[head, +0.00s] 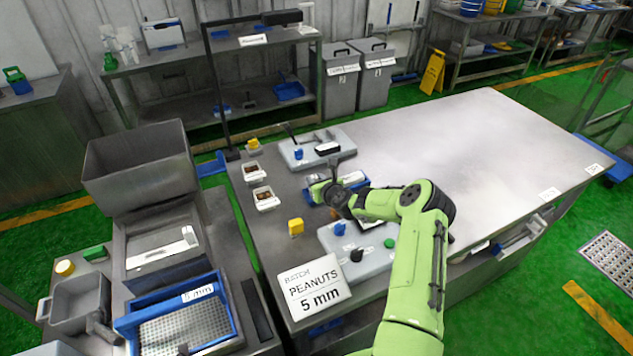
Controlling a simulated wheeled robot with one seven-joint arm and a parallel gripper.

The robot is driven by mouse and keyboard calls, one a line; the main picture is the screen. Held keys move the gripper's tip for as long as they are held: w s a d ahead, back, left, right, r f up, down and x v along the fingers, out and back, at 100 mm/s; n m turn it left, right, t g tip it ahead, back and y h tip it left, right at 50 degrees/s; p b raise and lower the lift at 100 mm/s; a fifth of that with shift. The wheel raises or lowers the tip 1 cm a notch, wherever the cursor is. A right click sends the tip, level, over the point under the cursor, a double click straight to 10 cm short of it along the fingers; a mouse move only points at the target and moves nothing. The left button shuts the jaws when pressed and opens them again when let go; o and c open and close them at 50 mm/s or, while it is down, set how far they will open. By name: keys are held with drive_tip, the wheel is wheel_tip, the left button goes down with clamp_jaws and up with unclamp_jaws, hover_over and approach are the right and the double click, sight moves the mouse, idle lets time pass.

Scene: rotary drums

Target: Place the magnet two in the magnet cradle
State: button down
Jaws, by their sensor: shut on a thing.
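My gripper (333,194) is over the left part of the steel table, at the end of my green arm. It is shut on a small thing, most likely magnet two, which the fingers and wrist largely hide. A blue piece (352,183) shows just behind the gripper, partly covered by it; I cannot tell whether they touch. I cannot tell for certain which thing is the magnet cradle. A grey plate (372,265) with a blue knob (339,229) and a dark knob lies in front of the gripper, partly behind my arm. A similar grey plate (295,160) lies farther back.
A yellow block (296,227) and white tubs (265,198) stand left of the gripper. A sign reading "PEANUTS 5 mm" (313,287) lies at the table's front left. A blue-framed sieve (235,318) is farther left. The table's right half (490,150) is mostly clear.

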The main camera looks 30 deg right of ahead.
drive_tip(key=c, duration=0.9)
unclamp_jaws()
drive_tip(key=shift+f, duration=0.1)
